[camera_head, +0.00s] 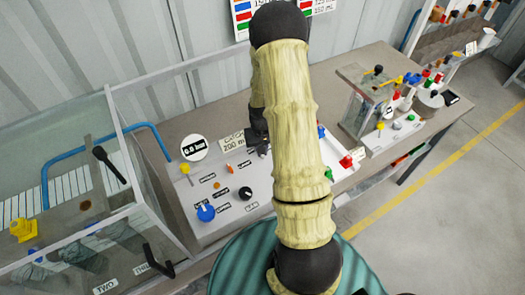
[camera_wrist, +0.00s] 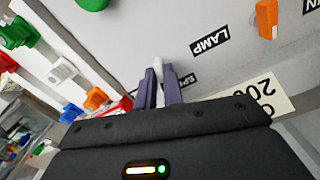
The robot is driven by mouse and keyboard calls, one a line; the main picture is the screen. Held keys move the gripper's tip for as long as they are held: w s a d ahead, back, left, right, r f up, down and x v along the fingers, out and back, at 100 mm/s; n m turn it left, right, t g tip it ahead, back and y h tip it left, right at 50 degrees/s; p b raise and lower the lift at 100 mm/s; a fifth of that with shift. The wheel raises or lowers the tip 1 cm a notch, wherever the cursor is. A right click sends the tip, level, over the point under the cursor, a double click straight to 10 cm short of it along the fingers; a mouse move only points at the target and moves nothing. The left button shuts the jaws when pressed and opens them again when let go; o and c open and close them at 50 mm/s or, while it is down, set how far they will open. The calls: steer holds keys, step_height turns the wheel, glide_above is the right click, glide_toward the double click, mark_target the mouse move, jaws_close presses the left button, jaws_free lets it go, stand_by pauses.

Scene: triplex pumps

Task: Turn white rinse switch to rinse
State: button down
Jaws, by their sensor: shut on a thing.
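The white rinse switch (camera_wrist: 159,68) stands up from the grey control panel in the wrist view. My gripper (camera_wrist: 162,75) has its two dark purple fingers on either side of it, shut on it. In the head view my gripper (camera_head: 263,152) reaches down to the back part of the control panel (camera_head: 228,196), beside the card reading 200. My arm hides much of the panel there, and I cannot make out the switch in that view. The small label beside the fingers is partly covered, so I cannot read the switch position.
An orange switch (camera_head: 229,165) is on the panel near a LAMP label (camera_wrist: 211,40). A blue knob (camera_head: 206,212) and a black knob (camera_head: 245,193) are nearer the front. A clear tank (camera_head: 80,180) stands left.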

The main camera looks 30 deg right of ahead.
steer(key=m+b, duration=0.1)
steer(key=m, duration=0.3)
steer(key=shift+a+m, duration=0.1)
steer(key=shift+m, duration=0.2)
steer(key=shift+w+m+b, duration=0.1)
steer(key=shift+m+b, duration=0.4)
steer(key=shift+m, duration=1.4)
steer(key=c, duration=1.5)
jaws_free()
steer(key=shift+r, duration=0.1)
step_height(320, 180, up, 17)
steer(key=shift+r+b, duration=0.15)
steer(key=shift+b, duration=1.05)
steer(key=shift+a, duration=0.1)
